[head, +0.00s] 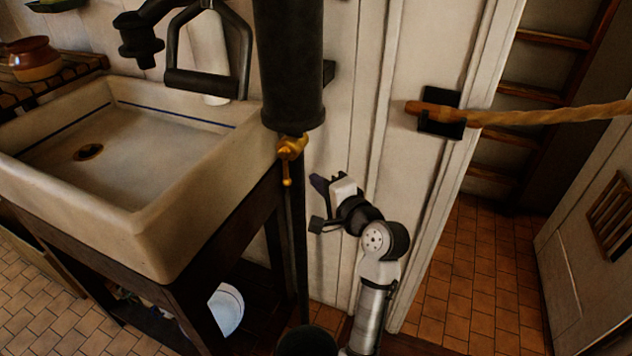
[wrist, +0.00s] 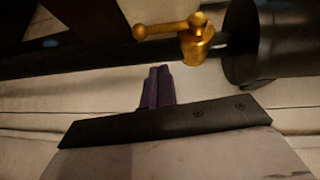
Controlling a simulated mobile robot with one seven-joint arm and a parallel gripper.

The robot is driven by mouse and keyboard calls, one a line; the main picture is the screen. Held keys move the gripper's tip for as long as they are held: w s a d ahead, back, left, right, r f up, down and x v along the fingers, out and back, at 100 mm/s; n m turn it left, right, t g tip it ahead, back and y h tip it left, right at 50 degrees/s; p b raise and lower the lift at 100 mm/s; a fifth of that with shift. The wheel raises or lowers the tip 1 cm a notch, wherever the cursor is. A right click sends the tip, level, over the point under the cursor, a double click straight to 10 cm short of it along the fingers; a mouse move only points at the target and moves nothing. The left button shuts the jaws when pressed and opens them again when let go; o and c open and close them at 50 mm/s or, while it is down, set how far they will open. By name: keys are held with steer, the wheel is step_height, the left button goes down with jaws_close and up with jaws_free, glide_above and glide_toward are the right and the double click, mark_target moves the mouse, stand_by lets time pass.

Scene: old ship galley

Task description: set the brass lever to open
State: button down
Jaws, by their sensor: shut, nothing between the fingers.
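The brass lever (head: 287,172) is on a brass valve below the dark pump cylinder (head: 289,70), beside the right front of the sink. It hangs down, roughly in line with the thin dark pipe (head: 299,240). In the wrist view the brass lever (wrist: 162,31) lies along the pipe, its knob end pointing left, away from the cylinder. My gripper (head: 318,184) is shut and empty, a little right of and below the lever. In the wrist view the purple fingertips (wrist: 158,80) are together, with a gap between them and the lever.
A white sink (head: 150,215) on a dark stand fills the left. A white plate (head: 227,309) is under it. A rope (head: 560,114) runs from a dark wall bracket across the doorway at right. Pale wall planks stand behind my gripper.

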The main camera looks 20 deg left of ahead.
steer(key=f+b+v, duration=0.1)
steer(key=v, duration=0.7)
steer(key=w+a+f+n+t+h, duration=0.1)
steer(key=w+a+f+n+h, duration=0.2)
steer(key=a+f+h, duration=0.25)
steer(key=n+t+h+p, duration=0.45)
steer(key=n+t, duration=0.35)
steer(key=n, duration=0.8)
glide_toward(286, 168)
steer(key=w+a, duration=0.7)
steer(key=w, duration=0.2)
steer(key=d+f, duration=0.1)
steer(key=s+d+f, duration=0.1)
steer(key=d, duration=0.1)
steer(key=shift+f+h, duration=0.1)
steer(key=shift+h, duration=0.2)
steer(key=shift+n, duration=0.3)
